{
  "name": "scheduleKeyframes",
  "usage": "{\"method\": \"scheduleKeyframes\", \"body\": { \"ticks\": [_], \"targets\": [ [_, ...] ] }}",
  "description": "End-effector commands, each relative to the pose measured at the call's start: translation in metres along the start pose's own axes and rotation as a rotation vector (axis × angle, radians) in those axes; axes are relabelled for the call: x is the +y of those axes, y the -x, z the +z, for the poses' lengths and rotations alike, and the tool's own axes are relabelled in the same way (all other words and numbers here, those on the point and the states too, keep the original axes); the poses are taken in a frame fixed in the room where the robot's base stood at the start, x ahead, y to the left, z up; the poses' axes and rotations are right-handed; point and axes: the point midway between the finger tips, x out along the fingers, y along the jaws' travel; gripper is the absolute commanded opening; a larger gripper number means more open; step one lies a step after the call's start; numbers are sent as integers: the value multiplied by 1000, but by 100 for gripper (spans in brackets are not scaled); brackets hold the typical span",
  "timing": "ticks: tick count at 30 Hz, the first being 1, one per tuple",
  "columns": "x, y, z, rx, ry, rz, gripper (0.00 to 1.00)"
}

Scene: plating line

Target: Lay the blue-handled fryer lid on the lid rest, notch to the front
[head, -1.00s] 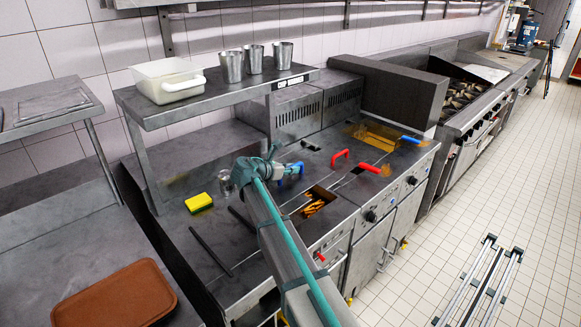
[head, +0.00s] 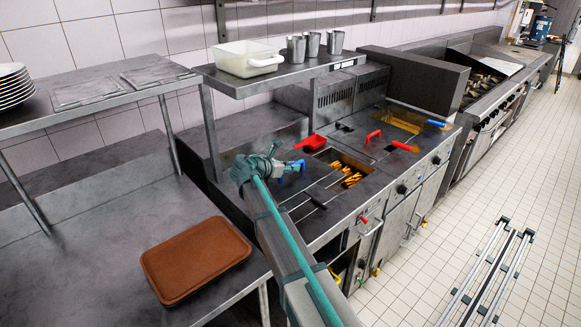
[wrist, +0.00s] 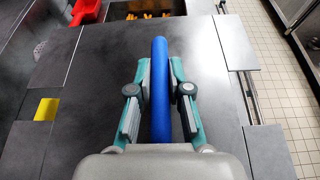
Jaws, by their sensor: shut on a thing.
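In the wrist view my gripper (wrist: 160,72) is shut on the long blue handle (wrist: 160,48), which runs lengthwise between the two fingers. The dark surface under the handle looks like the fryer lid (wrist: 112,55). In the head view my gripper (head: 287,167) is over the counter left of the fry-filled fryer well, with some blue of the handle (head: 302,167) beside it. There the dark lid is hard to tell from the counter. I cannot make out the notch. The lid rest cannot be identified clearly now.
A well with fries (head: 351,178) is right of my gripper, with a red piece (head: 310,142) behind it. A yellow sponge (wrist: 46,109) lies left in the wrist view. A shelf (head: 285,73) with a white container (head: 247,58) overhangs behind. A brown tray (head: 196,258) lies at left.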

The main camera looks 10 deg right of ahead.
Motion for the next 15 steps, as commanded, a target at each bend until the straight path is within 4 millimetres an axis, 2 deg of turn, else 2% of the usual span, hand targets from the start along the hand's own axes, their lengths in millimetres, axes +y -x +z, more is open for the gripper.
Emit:
{"method": "scheduleKeyframes", "body": {
  "ticks": [7, 15],
  "targets": [
    [-1, -1, -2, -3, -6, -11, 0],
    [-1, -7, -16, -3, -6, -10, 0]
  ]
}}
